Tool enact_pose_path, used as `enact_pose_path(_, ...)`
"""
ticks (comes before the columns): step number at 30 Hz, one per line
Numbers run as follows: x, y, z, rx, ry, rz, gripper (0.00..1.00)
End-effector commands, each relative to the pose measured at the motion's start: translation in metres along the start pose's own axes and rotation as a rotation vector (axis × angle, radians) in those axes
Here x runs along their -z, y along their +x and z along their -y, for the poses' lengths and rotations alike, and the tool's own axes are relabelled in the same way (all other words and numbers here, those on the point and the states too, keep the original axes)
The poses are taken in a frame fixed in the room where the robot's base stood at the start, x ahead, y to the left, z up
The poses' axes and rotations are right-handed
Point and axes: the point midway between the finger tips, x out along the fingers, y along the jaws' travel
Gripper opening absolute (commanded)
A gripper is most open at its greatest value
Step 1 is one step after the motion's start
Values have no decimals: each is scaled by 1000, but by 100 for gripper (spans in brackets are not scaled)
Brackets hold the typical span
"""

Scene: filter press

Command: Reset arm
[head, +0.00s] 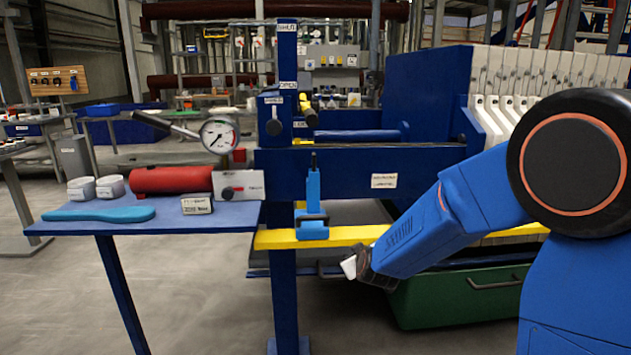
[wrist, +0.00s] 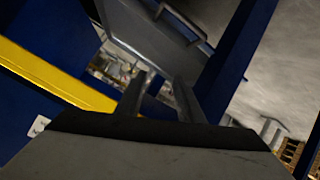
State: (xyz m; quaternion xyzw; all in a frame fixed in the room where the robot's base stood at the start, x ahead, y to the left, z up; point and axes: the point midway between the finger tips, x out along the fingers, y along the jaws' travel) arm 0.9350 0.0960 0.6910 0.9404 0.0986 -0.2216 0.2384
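My blue arm reaches in from the right in the head view. My gripper (head: 358,267) hangs at its end, in front of the press and just below the yellow bar (head: 335,237). In the wrist view, the two fingers of my gripper (wrist: 160,92) stand apart with a gap between them. Nothing shows between the fingers, so it is open and empty. It touches nothing that I can see.
The filter press frame (head: 350,170) stands close ahead, with white plates (head: 500,110) at right. A green bin (head: 450,295) sits below the arm. A blue side table (head: 175,219) at left holds a red cylinder (head: 170,180) and gauge (head: 218,136). Floor at front left is clear.

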Motion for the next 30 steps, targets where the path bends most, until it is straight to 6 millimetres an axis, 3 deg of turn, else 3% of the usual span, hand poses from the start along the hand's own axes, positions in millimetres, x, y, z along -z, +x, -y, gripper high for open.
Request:
enact_pose_path(14, -13, -118, -28, 151, 165, 120, 34)
enact_pose_path(23, -45, -208, -40, 206, 262, 249, 34)
enact_pose_path(30, -84, -282, -45, 211, 339, 372, 34)
